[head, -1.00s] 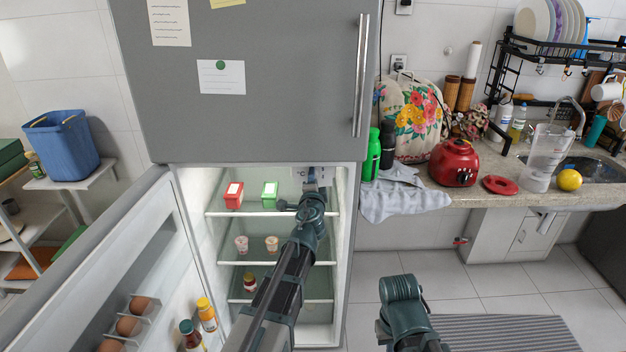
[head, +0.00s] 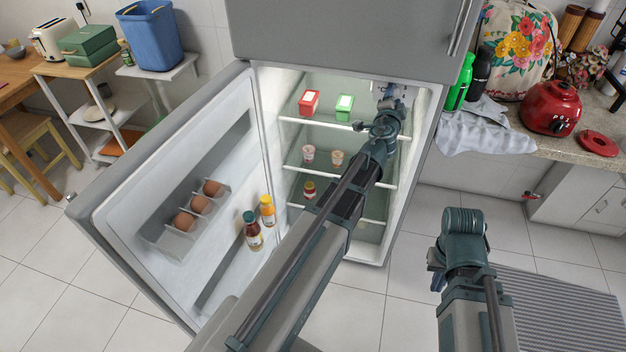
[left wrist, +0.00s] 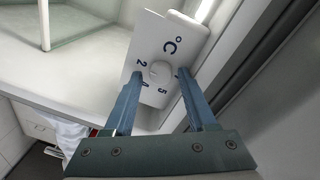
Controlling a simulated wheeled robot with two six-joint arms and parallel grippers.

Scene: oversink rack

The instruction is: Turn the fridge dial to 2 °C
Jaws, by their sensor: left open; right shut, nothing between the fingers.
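The fridge dial is a small round white knob (left wrist: 160,72) on a white panel (left wrist: 153,48) marked °C, with 2, 4 and 5 legible in the left wrist view. I cannot make out a pointer on the knob. My left gripper (left wrist: 158,76) is open, one finger on each side of the knob; contact is unclear. In the head view my left gripper (head: 391,96) reaches into the upper right of the open fridge (head: 352,140) and partly hides the panel.
The fridge door (head: 195,190) stands open to the left, holding eggs and bottles. Shelves left of my left gripper hold a red box (head: 309,102), a green box (head: 344,106) and small cups. A counter (head: 590,160) with a red kettle-like appliance (head: 550,108) is at right.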

